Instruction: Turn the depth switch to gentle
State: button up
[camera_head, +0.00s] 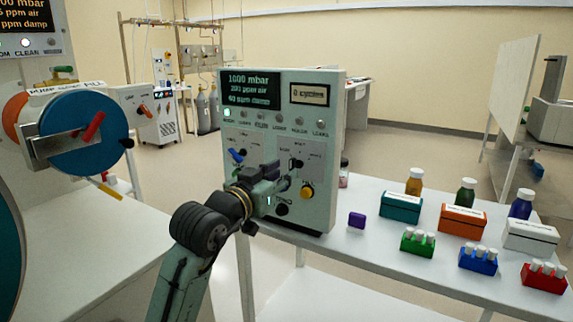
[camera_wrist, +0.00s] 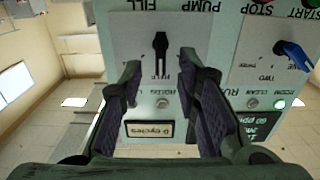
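The control box (camera_head: 322,130) stands upright on the bench with two rotary switches on its front. The black switch (camera_head: 297,163) is on the right plate, and the blue switch (camera_head: 237,155) is on the left plate. In the wrist view, which is upside down, the black switch (camera_wrist: 160,45) shows between my fingertips, its bar in line with the box's upright. Its labels are too blurred to read surely as depth or gentle. My gripper (camera_head: 284,185) is open and close to the box front; in the wrist view my gripper (camera_wrist: 160,68) holds nothing. Contact cannot be told.
The blue switch (camera_wrist: 293,53) is to the right in the wrist view. A yellow button (camera_head: 306,192) sits below the black switch. A small purple block (camera_head: 357,220), boxes and bottles stand on the bench (camera_head: 385,250) to the right. A glovebox with a blue round door (camera_head: 85,130) is at left.

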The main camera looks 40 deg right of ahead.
aim_at(291, 167)
jog(key=shift+p+x, duration=0.3)
jog(key=shift+x, duration=1.3)
grip_shut()
